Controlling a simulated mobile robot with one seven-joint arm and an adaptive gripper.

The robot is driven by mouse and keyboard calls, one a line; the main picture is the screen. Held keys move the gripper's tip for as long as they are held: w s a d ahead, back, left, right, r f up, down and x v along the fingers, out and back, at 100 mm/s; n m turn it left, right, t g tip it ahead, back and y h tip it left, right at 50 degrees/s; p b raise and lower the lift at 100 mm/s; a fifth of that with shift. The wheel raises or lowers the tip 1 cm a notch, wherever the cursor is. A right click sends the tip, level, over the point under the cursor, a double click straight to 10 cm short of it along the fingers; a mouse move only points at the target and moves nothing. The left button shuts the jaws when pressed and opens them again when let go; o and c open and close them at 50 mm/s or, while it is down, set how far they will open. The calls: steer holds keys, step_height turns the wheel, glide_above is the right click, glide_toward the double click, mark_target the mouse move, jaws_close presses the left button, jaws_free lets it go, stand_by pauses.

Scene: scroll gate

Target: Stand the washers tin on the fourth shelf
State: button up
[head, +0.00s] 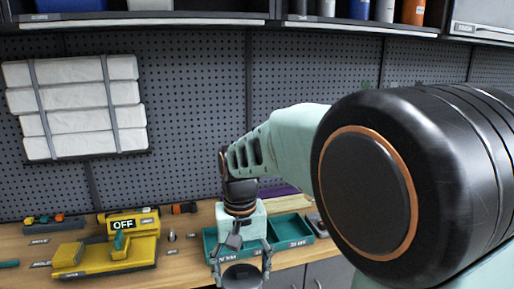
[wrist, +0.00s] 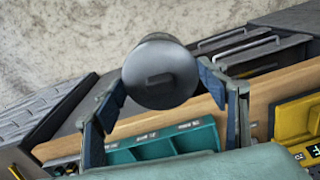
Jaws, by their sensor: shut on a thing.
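My gripper (head: 241,278) is shut on a dark grey round tin (head: 243,273), with one finger on each side of it. The wrist view also shows the tin (wrist: 160,68) between the fingers, its round end facing the camera and a darker bar across it. I cannot read a label on it, so the frames do not confirm that it is the washers tin. It is held out in front of the bench, over the floor side. Two overhead shelves (head: 160,19) cross the top of the head view. I cannot tell which shelf is the fourth.
A teal divided tray (head: 291,230) stands on the wooden bench (head: 185,262) behind my gripper. A yellow device (head: 108,256) marked OFF stands to the left. White bundles (head: 75,107) hang on the pegboard. Drawers (wrist: 240,50) with handles show in the wrist view.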

steer(key=w+d+f+m+p, duration=0.1)
steer(key=d+f, duration=0.3)
steer(key=d, duration=0.4)
steer(key=w+d+f+m+p, duration=0.1)
steer(key=d+f+p, duration=0.2)
steer(key=d, duration=0.6)
steer(key=shift+f, duration=0.7)
